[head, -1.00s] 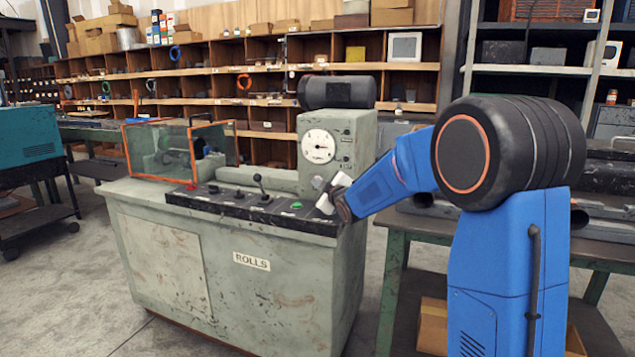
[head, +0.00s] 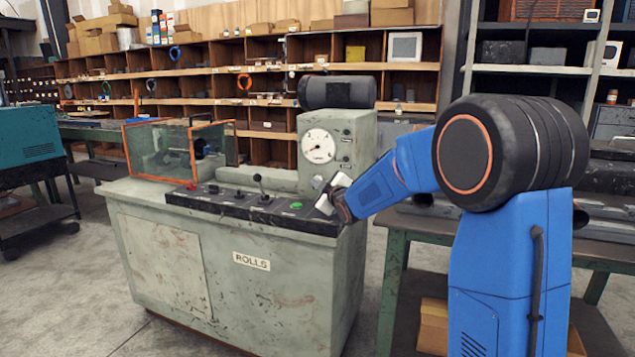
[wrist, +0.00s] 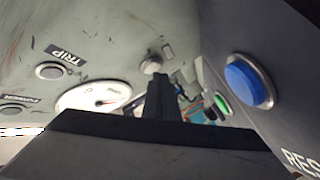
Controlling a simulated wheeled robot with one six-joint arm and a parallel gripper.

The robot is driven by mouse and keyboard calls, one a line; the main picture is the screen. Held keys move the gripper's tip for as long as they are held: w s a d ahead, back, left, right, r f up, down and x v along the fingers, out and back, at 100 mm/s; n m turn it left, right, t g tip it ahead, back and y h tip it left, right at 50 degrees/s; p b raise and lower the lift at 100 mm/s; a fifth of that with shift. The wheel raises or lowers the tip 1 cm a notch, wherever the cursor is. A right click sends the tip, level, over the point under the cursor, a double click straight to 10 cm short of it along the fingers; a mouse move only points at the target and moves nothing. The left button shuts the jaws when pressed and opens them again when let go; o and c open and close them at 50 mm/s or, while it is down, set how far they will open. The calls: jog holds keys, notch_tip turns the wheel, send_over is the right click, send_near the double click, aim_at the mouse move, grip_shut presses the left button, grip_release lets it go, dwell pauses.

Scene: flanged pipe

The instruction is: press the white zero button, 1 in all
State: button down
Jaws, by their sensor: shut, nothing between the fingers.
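The grey-green machine (head: 232,265) carries a round white dial (head: 318,147), also seen in the wrist view (wrist: 80,98). A pale round button (wrist: 152,64) sits on the panel just beyond my fingertips in the wrist view; its label cannot be read, so I cannot tell for sure that it is the zero button. My gripper (wrist: 162,80) is shut and empty, with its fingers pointing toward that button. Whether they touch it cannot be told. In the head view my gripper (head: 325,197) is at the right end of the machine, below the dial.
A button labelled TRIP (wrist: 50,71) is left of the fingers. A blue button (wrist: 247,82) and a green button (wrist: 222,104) are on the right. The black control ledge (head: 240,208) holds levers. A workbench (head: 400,228) stands to the right.

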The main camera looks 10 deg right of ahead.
jog(key=shift+s+a, duration=0.25)
jog(key=shift+s, duration=0.05)
jog(key=shift+s+a, duration=0.75)
jog(key=shift+s, duration=0.3)
jog(key=shift+s+a, duration=0.7)
jog(key=shift+s, duration=0.3)
jog(key=s+d+m, duration=0.1)
jog(key=s, duration=0.2)
jog(key=s+d+m+g+h, duration=0.1)
jog(key=s, duration=0.2)
jog(key=s+d+g, duration=0.1)
jog(key=s, duration=0.2)
jog(key=shift+f+m+h, duration=0.15)
jog(key=shift+m+h, duration=0.25)
jog(key=s+d+f+m+g, duration=0.1)
jog(key=s+f+m+g, duration=0.2)
jog(key=s, duration=1.2)
jog(key=s+d+f+m+g, duration=0.1)
jog(key=s+f+m+g, duration=0.2)
jog(key=s, duration=1.2)
jog(key=s+d+f+m+g+h, duration=0.1)
jog(key=s+f, duration=0.6)
jog(key=s, duration=0.8)
jog(key=d+m+g, duration=0.1)
jog(key=m+g, duration=0.1)
jog(key=g, duration=0.1)
